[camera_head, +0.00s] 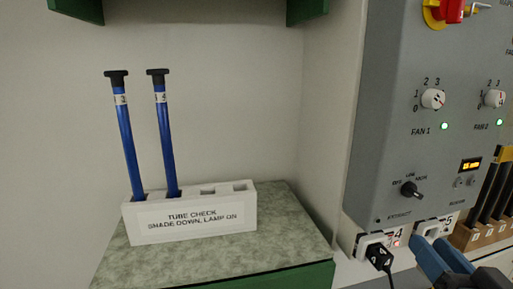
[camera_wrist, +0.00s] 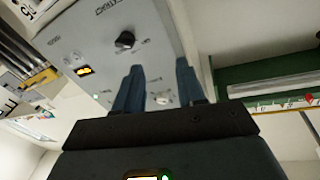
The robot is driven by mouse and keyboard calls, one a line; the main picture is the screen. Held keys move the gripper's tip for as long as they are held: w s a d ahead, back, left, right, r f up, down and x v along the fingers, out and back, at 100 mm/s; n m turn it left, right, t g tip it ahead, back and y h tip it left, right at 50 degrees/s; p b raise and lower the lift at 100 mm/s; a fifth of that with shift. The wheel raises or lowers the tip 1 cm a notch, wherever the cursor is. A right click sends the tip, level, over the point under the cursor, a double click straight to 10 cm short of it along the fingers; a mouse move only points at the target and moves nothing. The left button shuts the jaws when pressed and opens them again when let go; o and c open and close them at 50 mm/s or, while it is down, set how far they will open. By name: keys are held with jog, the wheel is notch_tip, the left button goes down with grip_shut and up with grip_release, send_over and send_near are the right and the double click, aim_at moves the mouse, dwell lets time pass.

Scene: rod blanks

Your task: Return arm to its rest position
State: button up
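My gripper (camera_wrist: 160,66) shows in the wrist view with its two blue fingers spread apart and nothing between them. Beyond the fingers is the grey control panel (camera_wrist: 95,40). In the head view, blue parts of my gripper (camera_head: 432,255) enter at the bottom right, in front of the lower panel and near the sockets. Whether it touches anything there I cannot tell. The rest of my arm is mostly out of view.
A white rack (camera_head: 190,218) on a green-grey top (camera_head: 285,240) holds two blue black-capped rods (camera_head: 128,145) (camera_head: 166,145); its two right slots look empty. The grey panel (camera_head: 385,130) stands right, with a black plug (camera_head: 379,256) below and a wooden holder (camera_head: 478,235) of dark rods.

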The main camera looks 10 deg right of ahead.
jog(key=s+a+f+n+g, duration=0.1)
jog(key=s+a+f, duration=0.2)
jog(key=s+f, duration=0.25)
jog(key=s+a+f+g, duration=0.1)
jog(key=s+a+f, duration=0.3)
jog(key=s, duration=0.3)
jog(key=s+a+f+n+y, duration=0.1)
jog(key=s+a, duration=0.1)
jog(key=s, duration=0.6)
jog(key=s+a+f+n+g+y, duration=0.1)
jog(key=s+a+n+y, duration=0.1)
jog(key=s, duration=0.6)
jog(key=shift+a+f+n+g, duration=0.15)
jog(key=shift+a+n+g, duration=0.15)
jog(key=shift+a, duration=0.05)
